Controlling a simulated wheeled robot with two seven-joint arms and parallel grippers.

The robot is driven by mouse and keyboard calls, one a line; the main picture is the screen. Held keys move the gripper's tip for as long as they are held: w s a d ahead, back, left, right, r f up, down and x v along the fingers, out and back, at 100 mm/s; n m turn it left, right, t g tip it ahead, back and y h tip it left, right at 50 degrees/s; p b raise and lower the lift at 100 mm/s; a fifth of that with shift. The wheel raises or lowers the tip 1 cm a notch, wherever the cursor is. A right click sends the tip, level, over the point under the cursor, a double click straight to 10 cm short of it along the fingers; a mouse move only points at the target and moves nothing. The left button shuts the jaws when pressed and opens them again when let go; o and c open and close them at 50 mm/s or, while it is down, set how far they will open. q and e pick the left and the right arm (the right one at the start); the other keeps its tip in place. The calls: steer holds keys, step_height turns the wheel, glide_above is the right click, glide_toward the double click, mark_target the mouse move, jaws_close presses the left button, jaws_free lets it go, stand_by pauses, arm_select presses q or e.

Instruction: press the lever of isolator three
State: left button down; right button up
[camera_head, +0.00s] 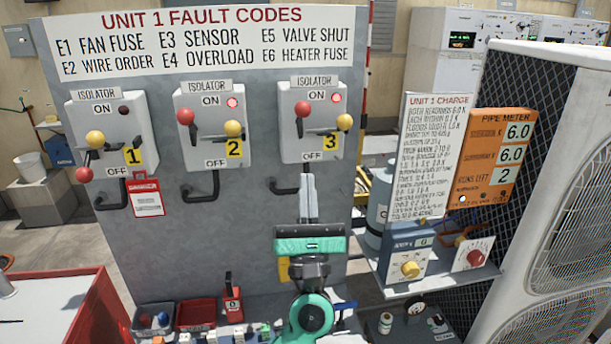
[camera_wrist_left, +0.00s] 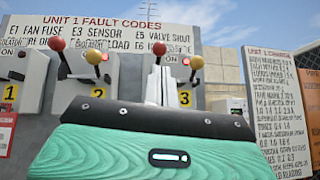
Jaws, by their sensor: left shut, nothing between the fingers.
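Isolator three (camera_head: 318,146) is the rightmost switch box on the grey panel. Its red-knobbed lever (camera_head: 302,109) points up beside ON, and a yellow knob (camera_head: 344,122) sticks out to its right. Its red lamp (camera_head: 336,98) is lit. My left gripper (camera_head: 307,179) is shut and empty, fingers pointing up, in front of the panel around the box's lower edge; the exact gap is unclear. In the left wrist view the shut fingers (camera_wrist_left: 159,72) hide part of isolator three, with its yellow knob (camera_wrist_left: 196,62) to their right. My right gripper is not in view.
Isolator two (camera_head: 212,150) has its red knob up and lamp lit. Isolator one (camera_head: 105,160) has its red knob down, lamp dark, and a red-white tag (camera_head: 146,197) below. A shelf with a blue device (camera_head: 408,258) stands right of my gripper. Small bins (camera_head: 196,313) sit below.

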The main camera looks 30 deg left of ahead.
arm_select(q)
steer(key=v, duration=0.2)
steer(key=shift+s+d+f+b, duration=0.1)
steer(key=shift+s+f+b, duration=0.15)
steer(key=shift+b, duration=0.15)
